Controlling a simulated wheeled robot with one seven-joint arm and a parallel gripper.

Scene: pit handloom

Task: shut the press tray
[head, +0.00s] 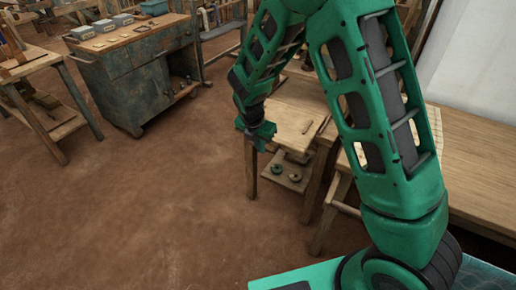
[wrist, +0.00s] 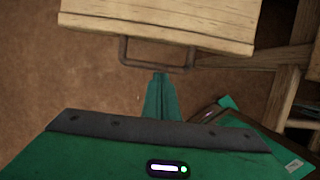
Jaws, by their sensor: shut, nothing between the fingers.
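The press tray (wrist: 165,18) is a pale wooden board-like front at the top of the wrist view. A dark metal bar handle (wrist: 155,66) sticks out from its near edge. In the head view, the pale wooden top that seems to be the tray (head: 297,128) juts out from a wooden stand right of my gripper (head: 262,138). My gripper also shows in the wrist view (wrist: 160,78); its green fingers are shut and empty. Their tip is right at the handle's bar, near its middle. I cannot tell whether it touches. In the head view the handle is hidden.
A low shelf (head: 284,176) with dark ring-shaped items is under the stand. A wooden bench (head: 480,165) stands at the right. A worn blue cabinet (head: 135,82) stands at the back left. The brown floor (head: 150,215) in between is clear.

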